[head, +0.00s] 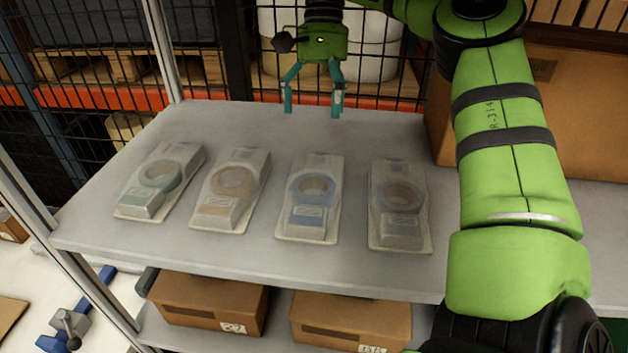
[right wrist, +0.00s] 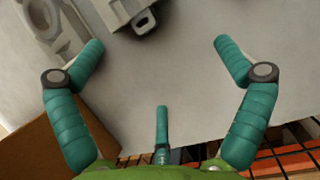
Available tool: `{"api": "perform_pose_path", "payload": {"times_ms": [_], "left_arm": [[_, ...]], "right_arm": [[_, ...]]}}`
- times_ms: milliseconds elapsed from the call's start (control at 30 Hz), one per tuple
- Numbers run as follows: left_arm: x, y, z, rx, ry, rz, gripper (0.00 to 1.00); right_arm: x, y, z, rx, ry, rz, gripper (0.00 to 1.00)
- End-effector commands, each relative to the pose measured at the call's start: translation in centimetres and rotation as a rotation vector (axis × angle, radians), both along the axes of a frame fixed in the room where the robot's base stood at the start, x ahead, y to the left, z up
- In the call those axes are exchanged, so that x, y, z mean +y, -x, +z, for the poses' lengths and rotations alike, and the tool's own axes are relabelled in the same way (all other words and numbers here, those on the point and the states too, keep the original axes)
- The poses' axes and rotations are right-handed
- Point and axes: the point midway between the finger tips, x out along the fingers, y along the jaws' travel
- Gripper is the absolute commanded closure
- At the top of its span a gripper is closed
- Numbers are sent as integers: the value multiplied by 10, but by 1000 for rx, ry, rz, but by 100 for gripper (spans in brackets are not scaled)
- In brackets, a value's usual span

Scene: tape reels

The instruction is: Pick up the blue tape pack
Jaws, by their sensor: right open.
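The blue tape pack (head: 309,197) is a clear blister pack with a blue ring. It lies flat on the grey shelf (head: 285,128), third from the left in a row of packs. My right gripper (head: 312,108) is open and empty, with fingers pointing down, above the shelf's back edge and behind the blue pack, apart from it. The open fingers also show in the right wrist view (right wrist: 160,45). Parts of two packs show at the top of that view; their colours are not clear there. My left gripper is not in view.
Left of the blue pack lie a green pack (head: 160,180) and a tan pack (head: 231,188); a grey pack (head: 399,203) lies right. A large cardboard box (head: 590,120) stands at the shelf's right. Wire mesh (head: 105,130) stands behind. Cardboard boxes (head: 209,299) sit below.

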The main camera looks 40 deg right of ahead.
Motion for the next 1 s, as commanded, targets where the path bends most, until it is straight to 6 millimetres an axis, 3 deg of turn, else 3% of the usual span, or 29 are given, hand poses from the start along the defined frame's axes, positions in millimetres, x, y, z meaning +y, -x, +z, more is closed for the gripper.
{"api": "perform_pose_path", "payload": {"times_ms": [500,800,1000], "left_arm": [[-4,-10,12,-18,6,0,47],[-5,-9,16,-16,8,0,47],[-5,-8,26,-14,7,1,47]], "right_arm": [[43,40,2,0,-2,3,0],[53,50,0,1,-2,2,0],[62,59,-30,4,-3,-1,0]]}}
